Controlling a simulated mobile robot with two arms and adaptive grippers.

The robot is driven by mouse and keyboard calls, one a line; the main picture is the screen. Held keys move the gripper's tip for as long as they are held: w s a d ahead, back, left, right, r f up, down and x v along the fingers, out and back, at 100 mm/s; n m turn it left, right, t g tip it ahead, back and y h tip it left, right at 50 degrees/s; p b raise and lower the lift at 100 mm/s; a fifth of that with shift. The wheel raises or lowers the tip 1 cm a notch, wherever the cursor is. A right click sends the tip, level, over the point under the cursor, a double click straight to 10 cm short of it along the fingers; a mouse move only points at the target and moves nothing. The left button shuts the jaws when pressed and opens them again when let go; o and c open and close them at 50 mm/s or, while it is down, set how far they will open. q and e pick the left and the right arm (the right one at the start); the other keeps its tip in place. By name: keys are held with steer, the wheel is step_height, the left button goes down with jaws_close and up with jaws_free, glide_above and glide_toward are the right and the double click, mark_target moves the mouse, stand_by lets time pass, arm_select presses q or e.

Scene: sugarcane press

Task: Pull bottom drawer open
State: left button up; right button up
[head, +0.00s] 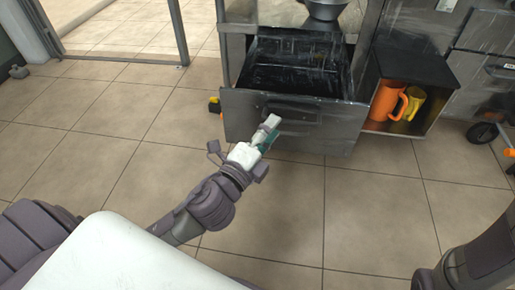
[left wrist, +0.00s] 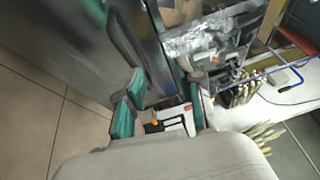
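The metal drawer (head: 240,115) low in the cabinet stands pulled out, and its dark inside shows from above. Its dark bar handle (head: 293,110) is on the front panel and also shows in the left wrist view (left wrist: 124,36). My left gripper (head: 270,127) is at the drawer front, by the left end of the handle. In the left wrist view its green-padded fingers (left wrist: 160,95) are apart with a gap between them. The handle runs just beyond the fingertips; I cannot tell whether they touch it. My right gripper is not seen; only part of my right arm shows at lower right.
An open black-topped compartment (head: 432,68) right of the drawer holds an orange mug (head: 386,101) and a yellow mug (head: 413,104). A metal bowl-like part (head: 325,9) is above the drawer. A black wheel (head: 482,132) stands at right. The tiled floor before the drawer is clear.

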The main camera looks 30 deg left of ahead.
arm_select(q)
steer(key=s, duration=0.1)
steer(key=s+b, duration=0.1)
steer(key=s, duration=0.1)
steer(key=s+f, duration=0.1)
steer(key=s, duration=0.1)
steer(key=shift+a+b, duration=0.3)
steer(key=shift+b, duration=0.1)
stand_by(0.4)
